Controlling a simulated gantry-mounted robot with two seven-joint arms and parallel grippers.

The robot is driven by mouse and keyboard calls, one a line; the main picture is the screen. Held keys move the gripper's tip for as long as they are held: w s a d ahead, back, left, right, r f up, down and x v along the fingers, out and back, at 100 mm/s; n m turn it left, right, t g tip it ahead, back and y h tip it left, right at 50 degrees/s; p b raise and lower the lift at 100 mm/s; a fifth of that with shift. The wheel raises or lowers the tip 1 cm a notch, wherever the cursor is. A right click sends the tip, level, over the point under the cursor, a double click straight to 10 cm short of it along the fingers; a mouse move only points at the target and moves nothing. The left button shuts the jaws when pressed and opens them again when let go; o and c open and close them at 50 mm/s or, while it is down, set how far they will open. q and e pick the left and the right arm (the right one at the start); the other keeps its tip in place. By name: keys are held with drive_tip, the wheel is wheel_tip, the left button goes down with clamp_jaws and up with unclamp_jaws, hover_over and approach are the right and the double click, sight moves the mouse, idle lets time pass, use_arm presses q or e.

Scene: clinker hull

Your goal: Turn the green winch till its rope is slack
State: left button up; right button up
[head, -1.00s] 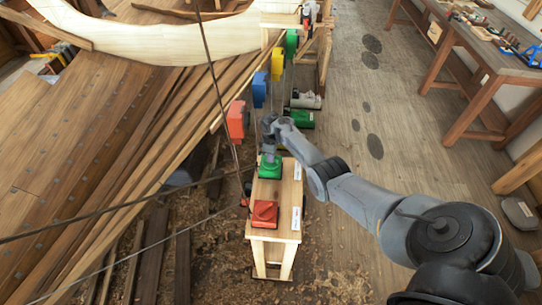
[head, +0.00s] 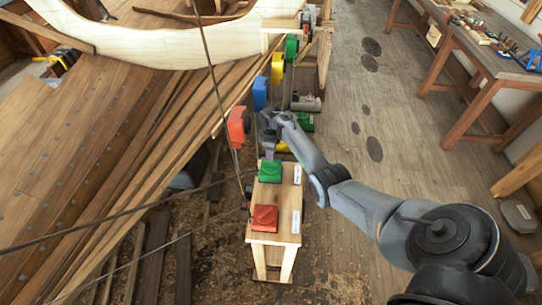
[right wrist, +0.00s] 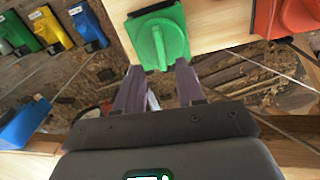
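The green winch (head: 270,171) sits on top of the light wooden stand (head: 274,238), behind the red winch (head: 264,218). The green winch and its raised handle also show in the right wrist view (right wrist: 158,40), just beyond my fingers. My right gripper (head: 269,150) is just behind the green winch. In the right wrist view its two purple-grey fingers (right wrist: 158,88) stand apart with nothing clearly held between them. Contact with the handle cannot be told. Thin ropes run close to the stand; which belongs to the green winch, and its tension, cannot be told. My left gripper is out of view.
Red (head: 237,124), blue (head: 260,93), yellow (head: 277,66) and green (head: 291,48) blocks line the hull side beyond the stand. Long planks (head: 150,130) fill the left.

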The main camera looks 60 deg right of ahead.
drive_tip(key=shift+r+p, duration=0.3)
drive_tip(key=shift+r, duration=2.15)
drive_tip(key=shift+o, duration=0.4)
